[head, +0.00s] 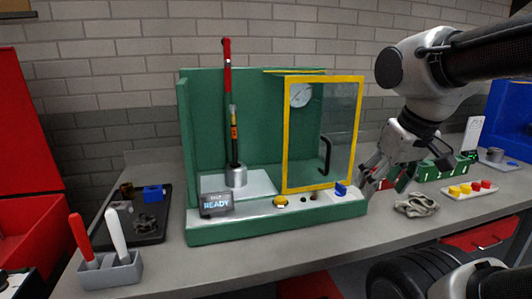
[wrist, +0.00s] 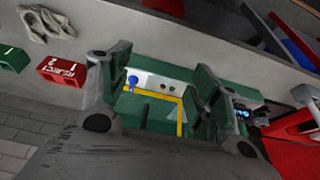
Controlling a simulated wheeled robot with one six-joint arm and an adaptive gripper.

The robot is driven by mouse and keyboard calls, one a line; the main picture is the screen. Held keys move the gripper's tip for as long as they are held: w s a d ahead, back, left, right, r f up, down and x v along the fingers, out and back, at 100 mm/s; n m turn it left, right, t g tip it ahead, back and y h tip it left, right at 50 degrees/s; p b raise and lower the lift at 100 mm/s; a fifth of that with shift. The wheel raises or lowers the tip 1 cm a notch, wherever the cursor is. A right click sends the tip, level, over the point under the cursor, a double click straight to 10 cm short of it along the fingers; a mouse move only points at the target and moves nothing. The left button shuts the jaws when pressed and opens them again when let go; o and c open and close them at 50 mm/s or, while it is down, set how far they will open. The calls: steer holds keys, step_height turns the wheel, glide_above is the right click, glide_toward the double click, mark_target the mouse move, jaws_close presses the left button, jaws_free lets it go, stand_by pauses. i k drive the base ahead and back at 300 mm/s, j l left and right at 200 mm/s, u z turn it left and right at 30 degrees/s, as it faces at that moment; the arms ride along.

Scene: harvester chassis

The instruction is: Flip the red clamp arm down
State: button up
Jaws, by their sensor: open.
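A tall, narrow arm with a red upper part (head: 227,62) stands almost upright inside the green fixture (head: 215,236). I take it for the red clamp arm. Its lower part is dark with orange and yellow marks, and it meets or passes just behind a silver cylinder (head: 236,176) on a pale plate. My gripper (head: 376,173) is open and empty, right of the fixture and well apart from the arm. In the wrist view my gripper (wrist: 160,66) has its fingers spread, with part of the fixture's front panel beyond them. The clamp arm is not clearly visible there.
A yellow-framed clear door (head: 287,140) with a black handle covers the fixture's right side. A display reading READY (head: 216,204) and a yellow button (head: 281,202) are at the front. A grey holder (head: 112,272) and dark tray (head: 140,218) stand left. A cloth (head: 416,205) lies right.

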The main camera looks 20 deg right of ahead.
mark_target(225, 42)
steer(key=l, duration=0.9)
steer(key=k+l, duration=0.1)
steer(key=l, duration=0.8)
